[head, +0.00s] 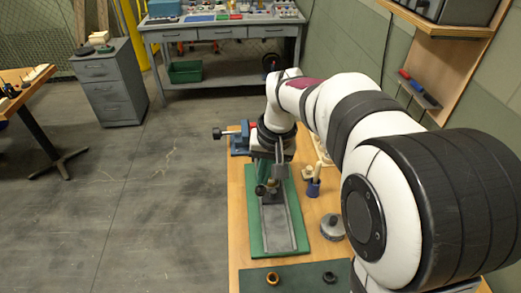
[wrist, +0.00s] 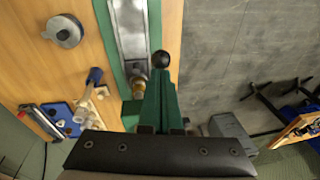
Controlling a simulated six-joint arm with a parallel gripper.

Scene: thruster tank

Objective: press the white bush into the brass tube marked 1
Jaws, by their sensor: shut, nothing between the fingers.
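A small brass-coloured piece (wrist: 139,88) sits beside the press at the channel's end. It may be the brass tube, but I cannot read a mark on it. I cannot make out the white bush for certain. My gripper (head: 282,158) is shut and empty, close to the press in the head view. Its fingertips are hard to separate from the press behind them.
The channel lies on a green base (head: 251,228) on a wooden bench (head: 236,215). A grey round piece (head: 332,227) and a blue holder (head: 313,187) stand to the right. A brass ring (head: 272,278) and a dark ring (head: 329,277) lie on a dark mat (head: 300,272). A blue vise (head: 240,140) is behind.

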